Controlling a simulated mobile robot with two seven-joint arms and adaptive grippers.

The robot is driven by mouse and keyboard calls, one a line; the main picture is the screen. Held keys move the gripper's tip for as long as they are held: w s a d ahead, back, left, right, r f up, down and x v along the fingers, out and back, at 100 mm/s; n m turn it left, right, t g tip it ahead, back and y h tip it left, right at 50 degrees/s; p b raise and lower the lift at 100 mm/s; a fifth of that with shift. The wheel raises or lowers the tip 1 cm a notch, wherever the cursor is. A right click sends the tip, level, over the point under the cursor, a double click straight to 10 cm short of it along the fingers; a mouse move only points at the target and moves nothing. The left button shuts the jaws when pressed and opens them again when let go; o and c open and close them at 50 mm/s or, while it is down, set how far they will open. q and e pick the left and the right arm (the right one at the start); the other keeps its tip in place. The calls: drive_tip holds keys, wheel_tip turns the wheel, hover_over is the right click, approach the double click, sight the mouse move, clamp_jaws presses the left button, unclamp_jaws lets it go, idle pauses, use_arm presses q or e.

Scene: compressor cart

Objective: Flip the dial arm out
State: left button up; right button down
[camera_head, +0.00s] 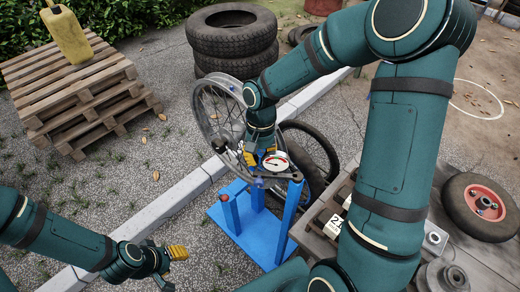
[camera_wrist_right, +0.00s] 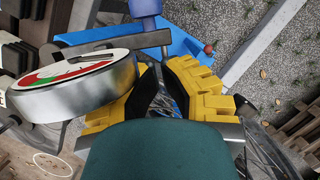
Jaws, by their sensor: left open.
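The round dial (camera_head: 276,162), with a white, red and green face, sits by the top of the blue wheel stand (camera_head: 230,213). A dark grey bar (camera_wrist_right: 105,46) runs beside the dial (camera_wrist_right: 42,101) toward a blue post in the right wrist view. My right gripper (camera_head: 252,158) is down at the stand, just left of the dial. Its yellow fingers (camera_wrist_right: 158,68) show a narrow gap at the tips, with the dial close beside one finger; I cannot tell whether they touch it or hold anything. My left gripper (camera_head: 181,253) is open and empty, low at the left, away from the stand.
A spoked wheel (camera_head: 222,115) stands at the blue stand, with a tyre (camera_head: 315,150) behind it. Stacked tyres (camera_head: 232,38), pallets (camera_head: 75,85) with a yellow can (camera_head: 66,34), and a cart wheel (camera_head: 478,207) surround it.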

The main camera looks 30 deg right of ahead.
sight(257, 182)
drive_tip(key=shift+s+f, duration=0.1)
drive_tip(key=shift+f, duration=0.25)
drive_tip(key=shift+a, duration=0.1)
drive_tip(key=shift+s+a+n, duration=0.25)
drive_tip(key=shift+a+n, duration=0.05)
drive_tip(key=shift+n, duration=0.1)
drive_tip(key=shift+s, duration=0.1)
drive_tip(key=shift+s+a+n+h, duration=0.3)
drive_tip(key=shift+s+a+n, duration=0.35)
drive_tip(key=shift+n, duration=0.35)
drive_tip(key=shift+s+a+n+h, duration=0.2)
drive_tip(key=shift+s+a+n, duration=0.15)
drive_tip(key=shift+s+n, duration=0.55)
drive_tip(key=shift+s+a+n+h, duration=0.2)
drive_tip(key=shift+s+a+n, duration=0.15)
drive_tip(key=shift+s+n, duration=0.5)
drive_tip(key=shift+w, duration=0.15)
